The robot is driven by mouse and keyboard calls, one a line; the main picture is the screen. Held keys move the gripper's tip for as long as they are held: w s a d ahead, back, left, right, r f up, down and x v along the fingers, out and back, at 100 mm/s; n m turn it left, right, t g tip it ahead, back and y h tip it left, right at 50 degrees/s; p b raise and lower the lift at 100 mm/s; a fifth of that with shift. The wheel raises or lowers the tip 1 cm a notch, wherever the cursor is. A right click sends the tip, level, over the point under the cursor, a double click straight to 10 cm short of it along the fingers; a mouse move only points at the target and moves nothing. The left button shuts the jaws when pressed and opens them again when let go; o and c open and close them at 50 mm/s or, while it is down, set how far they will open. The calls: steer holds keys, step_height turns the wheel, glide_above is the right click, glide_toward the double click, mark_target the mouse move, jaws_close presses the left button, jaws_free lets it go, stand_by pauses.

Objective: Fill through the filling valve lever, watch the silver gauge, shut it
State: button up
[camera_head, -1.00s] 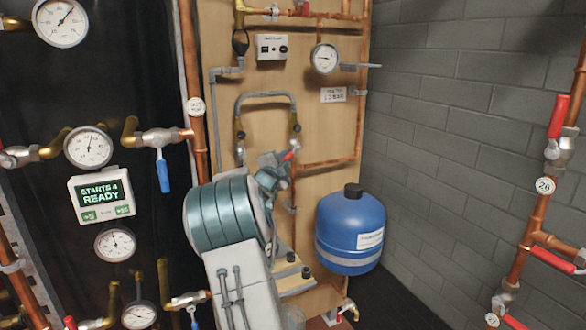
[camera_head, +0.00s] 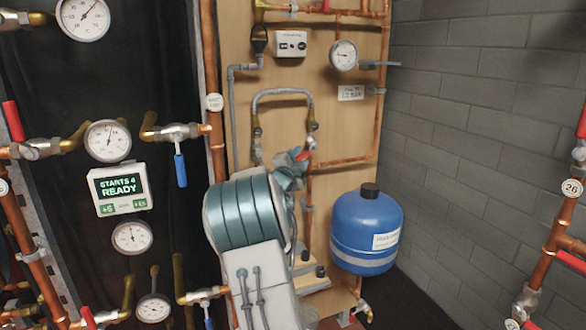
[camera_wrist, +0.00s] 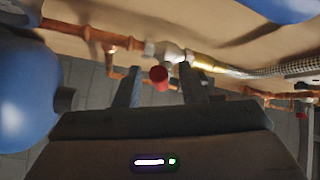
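The filling valve has a red lever (camera_head: 302,154) under the grey hose arch (camera_head: 283,93) on the wooden board. The wrist view shows the red lever end-on (camera_wrist: 158,77), in front of the valve body (camera_wrist: 166,52). My gripper (camera_wrist: 161,85) is open, with one finger on each side of the red lever and gaps visible at both sides. In the head view my gripper (camera_head: 288,168) is partly hidden behind my own wrist. The silver gauge (camera_head: 344,55) is up and right of the valve; its scale is too small to read.
A fill label (camera_head: 351,92) hangs below the silver gauge. A blue vessel (camera_head: 367,232) stands close at right of my arm. Copper pipes (camera_head: 345,162) run behind. Several other gauges and a blue lever (camera_head: 180,170) are at left. A brick wall (camera_head: 470,130) bounds the right.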

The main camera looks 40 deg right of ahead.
steer(key=v, duration=1.1)
